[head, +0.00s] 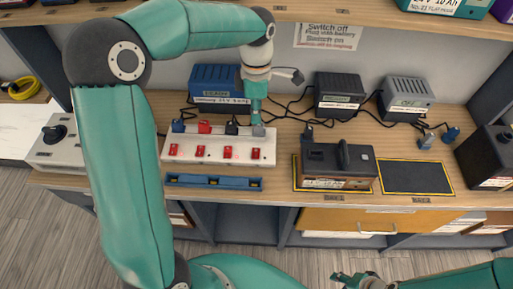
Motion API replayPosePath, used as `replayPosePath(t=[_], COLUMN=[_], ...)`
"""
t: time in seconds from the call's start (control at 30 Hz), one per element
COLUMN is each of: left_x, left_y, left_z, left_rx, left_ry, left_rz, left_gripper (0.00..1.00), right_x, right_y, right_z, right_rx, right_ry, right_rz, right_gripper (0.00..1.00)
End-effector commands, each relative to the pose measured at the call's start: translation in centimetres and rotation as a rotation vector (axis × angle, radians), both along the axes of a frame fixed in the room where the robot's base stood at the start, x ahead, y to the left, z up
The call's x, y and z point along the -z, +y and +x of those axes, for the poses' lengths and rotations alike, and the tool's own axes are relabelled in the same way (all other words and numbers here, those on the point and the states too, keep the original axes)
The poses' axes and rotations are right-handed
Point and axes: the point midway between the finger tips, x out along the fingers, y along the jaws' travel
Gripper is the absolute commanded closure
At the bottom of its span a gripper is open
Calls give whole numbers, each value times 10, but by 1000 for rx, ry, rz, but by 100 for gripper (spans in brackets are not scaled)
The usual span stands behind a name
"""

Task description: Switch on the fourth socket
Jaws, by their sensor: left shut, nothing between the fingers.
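A white socket strip (190,158) lies on the wooden bench, with a row of red switches along its front half and plugs along its back half. The switch at the right end, the fourth (256,154), is red like the others. My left gripper (257,122) points down at the back of the strip's right end, above or against a grey plug (258,131). It is shut and empty. I cannot tell whether it touches the plug, and the switch positions are too small to read. My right gripper (356,281) is low at the bottom edge, partly cut off.
A blue charger (215,80), a black charger (339,94) and a grey charger (406,96) stand behind, with cables. A blue rail (214,182) lies before the strip. A shelf overhangs behind.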

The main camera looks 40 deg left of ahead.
Motion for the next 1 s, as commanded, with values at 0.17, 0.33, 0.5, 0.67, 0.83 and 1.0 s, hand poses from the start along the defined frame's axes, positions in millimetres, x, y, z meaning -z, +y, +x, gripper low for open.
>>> replayPosePath(t=[0.17,0.33,0.5,0.67,0.83,1.0], left_x=[16,45,80,108,128,137], left_y=[-1,-3,-5,-7,-8,-9], left_z=[-3,-6,-10,-13,-15,-15], left_rx=[0,-1,0,0,-1,1], left_ry=[5,8,8,7,3,0], left_rz=[0,-1,-1,-2,-1,-1], left_gripper=[100,100,100,100,100,100], right_x=[-1,-5,-10,-16,-20,-21], right_y=[0,0,0,0,0,0], right_z=[0,0,0,0,0,0], right_rx=[0,0,0,0,0,0], right_ry=[0,0,0,0,0,0], right_rz=[0,0,0,0,0,0], right_gripper=[60,60,60,60,60,60])
